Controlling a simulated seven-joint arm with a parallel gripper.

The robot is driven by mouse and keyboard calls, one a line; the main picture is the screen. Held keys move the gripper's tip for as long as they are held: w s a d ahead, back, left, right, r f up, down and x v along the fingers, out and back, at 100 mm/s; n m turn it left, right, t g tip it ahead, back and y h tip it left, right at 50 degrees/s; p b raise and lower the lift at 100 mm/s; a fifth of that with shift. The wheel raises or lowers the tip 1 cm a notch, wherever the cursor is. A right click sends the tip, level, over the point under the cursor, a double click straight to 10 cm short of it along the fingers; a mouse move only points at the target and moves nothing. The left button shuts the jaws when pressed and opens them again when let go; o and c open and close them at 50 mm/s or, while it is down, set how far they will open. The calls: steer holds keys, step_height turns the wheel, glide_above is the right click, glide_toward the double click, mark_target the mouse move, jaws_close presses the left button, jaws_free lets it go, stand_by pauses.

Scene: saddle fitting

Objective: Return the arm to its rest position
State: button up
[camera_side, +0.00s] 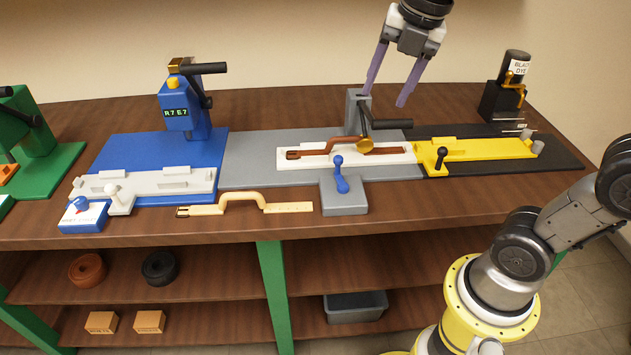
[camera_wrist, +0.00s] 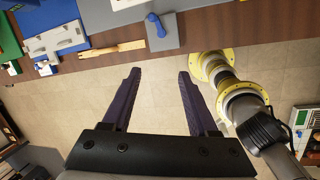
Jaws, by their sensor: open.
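My gripper (camera_side: 391,75) hangs above the grey station at the back of the bench in the side view, its two purple fingers apart with nothing between them. In the wrist view my gripper (camera_wrist: 156,75) is also open and empty, its fingers seen over bare floor in front of the bench. A brown strap (camera_side: 325,147) lies in the white holder on the grey station (camera_side: 250,155), well below the fingers. A tan strap (camera_side: 285,207) with a raised loop lies at the bench's front edge, apart from my gripper.
A blue press (camera_side: 185,105) stands at left and a green machine (camera_side: 30,130) at far left. A yellow fixture (camera_side: 475,149) and a black dye stand (camera_side: 502,100) are at right. A black-handled lever (camera_side: 390,124) rises below my gripper. The air around the fingers looks clear.

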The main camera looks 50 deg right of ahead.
steer(key=s+f+m+t, duration=0.1)
steer(key=s+f+m, duration=0.3)
steer(key=m, duration=0.7)
steer(key=s+a+f+m+t, duration=0.1)
steer(key=s+f+m, duration=0.3)
steer(key=s+m, duration=0.4)
steer(key=m, duration=0.4)
steer(key=shift+a+f+m, duration=0.2)
steer(key=shift+f+m, duration=0.1)
